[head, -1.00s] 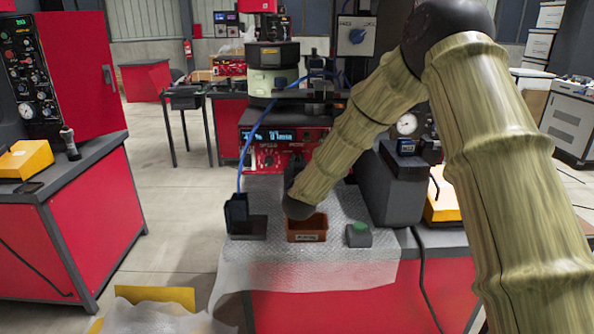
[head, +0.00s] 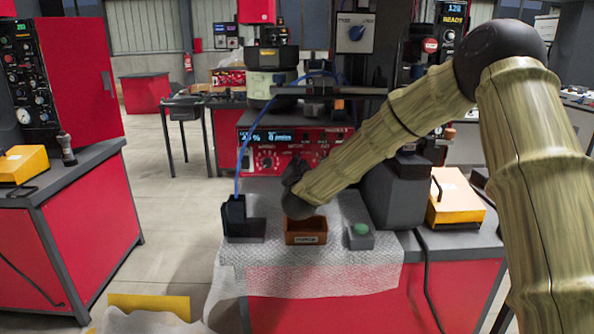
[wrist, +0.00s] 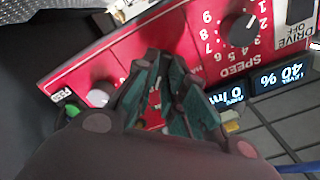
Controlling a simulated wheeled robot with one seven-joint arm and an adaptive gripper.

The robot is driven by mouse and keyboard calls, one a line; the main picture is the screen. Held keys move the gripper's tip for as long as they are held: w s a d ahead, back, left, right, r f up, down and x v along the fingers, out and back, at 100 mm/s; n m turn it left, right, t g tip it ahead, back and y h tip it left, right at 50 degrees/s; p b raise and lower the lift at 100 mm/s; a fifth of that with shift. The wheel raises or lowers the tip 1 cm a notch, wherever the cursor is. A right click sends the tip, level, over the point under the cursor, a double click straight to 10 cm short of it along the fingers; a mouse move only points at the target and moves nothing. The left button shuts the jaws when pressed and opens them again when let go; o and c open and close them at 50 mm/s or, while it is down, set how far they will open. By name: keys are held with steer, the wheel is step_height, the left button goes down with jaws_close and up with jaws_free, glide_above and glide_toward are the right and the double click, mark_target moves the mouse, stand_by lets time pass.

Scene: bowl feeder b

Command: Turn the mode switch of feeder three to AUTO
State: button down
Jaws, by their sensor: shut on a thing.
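The feeder's red control panel (head: 335,152) stands at the back of the bench, with its lit display on top. In the wrist view the panel (wrist: 185,40) appears upside down, with a black SPEED knob (wrist: 243,30) and a grey knob (wrist: 100,95). My gripper (wrist: 165,95) is between these two knobs, its dark green fingers closed against the panel. It is shut on the mode switch, which the fingers hide; its label and pointer cannot be read. In the head view my gripper (head: 295,172) is at the panel's lower part, partly hidden by my arm.
On the bench mat in front are an orange-brown bin (head: 305,238), a grey box with a green button (head: 360,236) and a black bracket (head: 243,222) with a blue cable. A dark block (head: 393,195) stands right of my forearm. A yellow case (head: 455,198) lies further right.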

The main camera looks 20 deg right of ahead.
steer(key=shift+f, duration=0.15)
stand_by(0.4)
steer(key=c, duration=1.5)
jaws_free()
steer(key=shift+s, duration=0.15)
steer(key=v, duration=1.1)
steer(key=shift+s+a, duration=0.1)
steer(key=shift+s, duration=0.3)
